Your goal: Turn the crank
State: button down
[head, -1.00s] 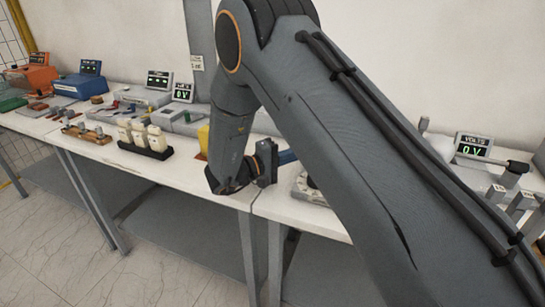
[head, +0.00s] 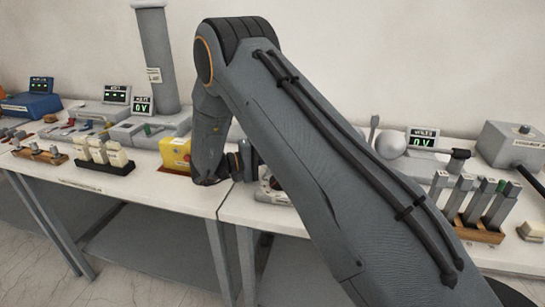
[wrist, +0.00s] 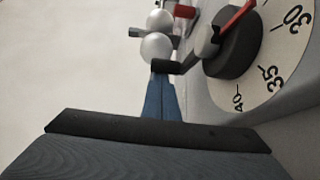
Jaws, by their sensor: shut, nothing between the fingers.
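In the wrist view my gripper (wrist: 162,80) is shut, its blue fingers together and empty. Just beyond its tips is a black handle (wrist: 167,67) on a grey arm; it may be the crank, and I cannot tell whether the fingers touch it. To its right are a round dial (wrist: 285,70) and a dark knob (wrist: 234,48) with a red pointer. In the head view my arm hides the fingertips and most of the dial device (head: 268,187). Another black handle (head: 460,154) on a rod shows at the right; I cannot tell which handle is the crank.
Two shiny balls (wrist: 157,47) stand beyond the fingers. On the white bench (head: 190,198) are a yellow box (head: 176,152), white bottles (head: 98,150), a grey column (head: 157,55), several upright grey bars (head: 460,195) and a grey box (head: 510,145). The front bench strip has free room.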

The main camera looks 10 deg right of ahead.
jog(key=shift+s+d+m+g+b, duration=0.2)
jog(key=shift+d+m+g+b, duration=0.3)
jog(key=shift+g, duration=0.6)
jog(key=shift+s+d+m+g, duration=0.1)
jog(key=shift+s+m+g, duration=0.05)
jog(key=shift+m+g, duration=0.35)
